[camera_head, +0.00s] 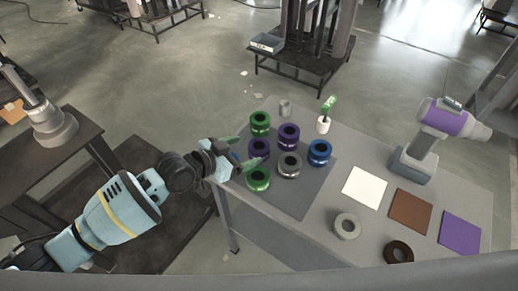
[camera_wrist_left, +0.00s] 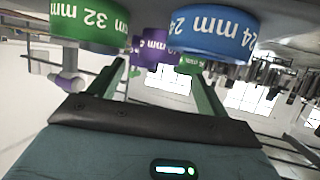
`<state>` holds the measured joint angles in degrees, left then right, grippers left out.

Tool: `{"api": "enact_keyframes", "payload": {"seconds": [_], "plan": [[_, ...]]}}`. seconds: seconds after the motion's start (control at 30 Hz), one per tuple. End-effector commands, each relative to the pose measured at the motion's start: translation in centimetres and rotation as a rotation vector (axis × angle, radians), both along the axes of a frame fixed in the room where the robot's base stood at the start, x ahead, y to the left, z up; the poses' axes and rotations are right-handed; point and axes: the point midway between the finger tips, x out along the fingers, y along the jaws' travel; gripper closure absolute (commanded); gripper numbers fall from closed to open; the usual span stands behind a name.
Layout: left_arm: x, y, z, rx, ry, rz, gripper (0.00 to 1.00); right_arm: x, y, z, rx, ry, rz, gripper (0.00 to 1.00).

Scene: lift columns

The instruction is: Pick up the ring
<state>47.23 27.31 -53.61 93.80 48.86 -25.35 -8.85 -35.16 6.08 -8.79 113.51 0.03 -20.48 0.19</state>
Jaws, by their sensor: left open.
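My left gripper (camera_head: 236,152) is open at the left edge of the table, its green-tipped fingers beside a purple ring-shaped piece (camera_head: 258,150). In the left wrist view the purple piece (camera_wrist_left: 152,50) shows between and beyond the spread fingers; nothing is held. Around it on the dark mat stand two green pieces (camera_head: 258,178) (camera_head: 260,123), another purple one (camera_head: 288,137), a grey one (camera_head: 290,165) and a blue one (camera_head: 319,152). A flat grey ring (camera_head: 348,226) and a dark brown ring (camera_head: 398,252) lie near the table's front. I cannot tell which ring is meant.
White (camera_head: 365,187), brown (camera_head: 411,211) and purple (camera_head: 460,231) squares lie right of the mat. A purple and grey drill (camera_head: 438,130) stands at the right. A white holder with a green-handled item (camera_head: 324,122) and a small grey cylinder (camera_head: 285,107) stand behind.

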Motion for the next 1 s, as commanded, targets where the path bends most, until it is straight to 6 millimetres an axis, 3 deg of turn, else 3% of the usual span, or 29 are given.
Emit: {"api": "enact_keyframes", "payload": {"seconds": [0.4, 0.7, 1.0], "plan": [[2.5, -3.5, -1.8, -0.002, 0.001, -0.001, 0.23, 0.0, -0.3, -0.1, -0.008, -0.001, 0.009, 0.23], [2.6, -3.6, -1.9, -0.001, 0.0, -0.001, 0.23, 0.1, -0.4, -0.1, -0.01, -0.001, 0.011, 0.23], [2.6, -3.6, -1.9, -0.001, 0.0, -0.001, 0.62, 0.1, -0.3, -0.1, -0.008, -0.003, 0.008, 0.23]]}}
